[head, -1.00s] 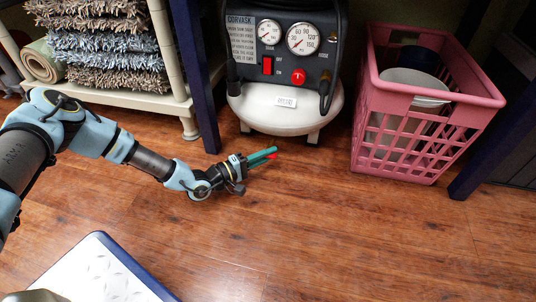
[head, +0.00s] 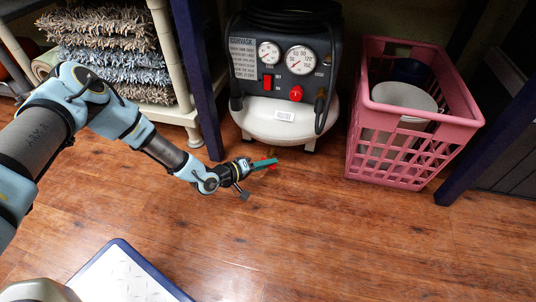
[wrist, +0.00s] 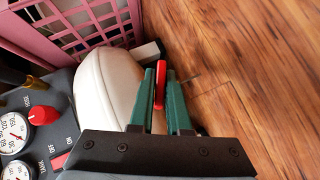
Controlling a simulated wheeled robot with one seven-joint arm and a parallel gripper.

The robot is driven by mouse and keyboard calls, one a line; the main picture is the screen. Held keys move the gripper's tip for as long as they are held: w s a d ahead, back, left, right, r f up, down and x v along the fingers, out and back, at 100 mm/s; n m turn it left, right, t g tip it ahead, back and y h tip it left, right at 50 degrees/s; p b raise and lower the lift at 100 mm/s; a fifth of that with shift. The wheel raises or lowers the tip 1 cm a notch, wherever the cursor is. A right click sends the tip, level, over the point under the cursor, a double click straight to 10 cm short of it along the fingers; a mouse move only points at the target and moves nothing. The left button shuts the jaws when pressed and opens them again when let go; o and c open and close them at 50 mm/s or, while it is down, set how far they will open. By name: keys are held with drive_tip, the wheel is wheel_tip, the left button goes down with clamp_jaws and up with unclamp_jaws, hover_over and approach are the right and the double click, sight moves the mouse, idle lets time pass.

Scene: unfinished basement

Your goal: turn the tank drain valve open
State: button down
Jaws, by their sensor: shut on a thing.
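The air compressor's white tank (head: 257,125) stands on short feet under a dark panel with two gauges. The drain valve's small red handle (wrist: 160,84) shows between my green fingers in the wrist view. Only a bit of this red shows at the fingertips in the head view (head: 272,168). My gripper (head: 265,163) is low over the floor, in front of the tank, and shut on the red handle. The wrist view shows the white tank (wrist: 100,88) just left of the fingers. The valve body is hidden, so I cannot tell how far it is turned.
A pink crate (head: 395,160) holding a white bowl (head: 404,96) stands right of the compressor. A dark blue post (head: 200,90) and a shelf with shaggy rugs (head: 100,60) stand to the left. A red knob (head: 296,93) is on the panel.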

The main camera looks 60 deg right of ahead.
drive_tip(key=m+t+p, duration=0.1)
drive_tip(key=p, duration=0.1)
drive_tip(key=r+m+t+y+p, duration=0.1)
drive_tip(key=p, duration=0.2)
drive_tip(key=shift+s+p, duration=0.1)
drive_tip(key=shift+p, duration=0.25)
drive_tip(key=m+t+y+p, duration=0.1)
drive_tip(key=t+p, duration=0.1)
drive_tip(key=p, duration=0.1)
drive_tip(key=shift+f+y+p, duration=0.1)
drive_tip(key=shift+y+p, duration=0.2)
drive_tip(key=shift+p, duration=0.05)
drive_tip(key=shift+f+m+t+y+p, duration=0.15)
drive_tip(key=shift+m+t+y+p, duration=0.35)
drive_tip(key=shift+t+p, duration=0.55)
drive_tip(key=shift+f+m+t+y+p, duration=0.2)
drive_tip(key=shift+m+t+y+p, duration=0.1)
drive_tip(key=shift+m+t+p, duration=0.55)
drive_tip(key=shift+t, duration=0.3)
drive_tip(key=c, duration=0.9)
unclamp_jaws()
